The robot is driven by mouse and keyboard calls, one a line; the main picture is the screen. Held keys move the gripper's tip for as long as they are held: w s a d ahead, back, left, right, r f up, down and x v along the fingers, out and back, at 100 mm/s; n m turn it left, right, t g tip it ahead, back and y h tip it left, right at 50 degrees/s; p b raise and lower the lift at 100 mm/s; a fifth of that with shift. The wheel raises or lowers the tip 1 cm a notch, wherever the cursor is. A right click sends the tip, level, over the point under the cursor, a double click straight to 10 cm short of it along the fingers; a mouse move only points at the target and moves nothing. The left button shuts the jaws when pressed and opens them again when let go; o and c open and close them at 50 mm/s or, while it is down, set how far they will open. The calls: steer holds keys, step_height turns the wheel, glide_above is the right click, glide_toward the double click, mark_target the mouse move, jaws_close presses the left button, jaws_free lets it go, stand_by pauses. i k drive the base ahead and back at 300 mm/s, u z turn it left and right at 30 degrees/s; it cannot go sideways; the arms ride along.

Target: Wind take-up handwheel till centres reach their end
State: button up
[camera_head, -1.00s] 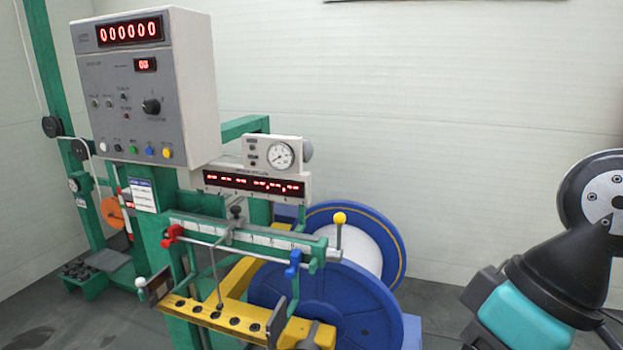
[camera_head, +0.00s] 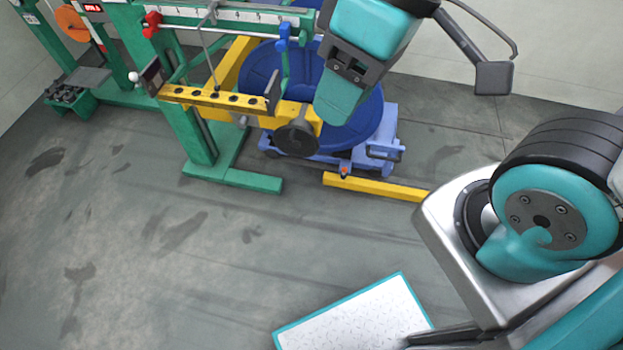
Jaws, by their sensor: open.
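A dark round wheel (camera_head: 297,139), which looks like the take-up handwheel, sits on the near end of the yellow take-up frame (camera_head: 215,98). The blue reel (camera_head: 352,132) stands behind it, partly hidden by my arm. My gripper (camera_head: 342,108) hangs just right of the wheel and above it in the picture, in front of the reel. It is open, with nothing seen in it; its fingertips are hard to make out. I cannot tell its depth from the wheel, but no contact shows. The centres are not clearly visible.
A blue trolley base (camera_head: 385,152) and a yellow floor bar (camera_head: 375,187) lie under the reel. The green machine foot (camera_head: 232,178) stands to the left. A white teal-edged panel (camera_head: 355,318) is at the front. The grey floor at left front is clear.

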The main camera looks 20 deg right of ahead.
mark_target(297, 141)
steer(key=u, duration=0.15)
steer(key=i, duration=0.35)
steer(key=z, duration=0.9)
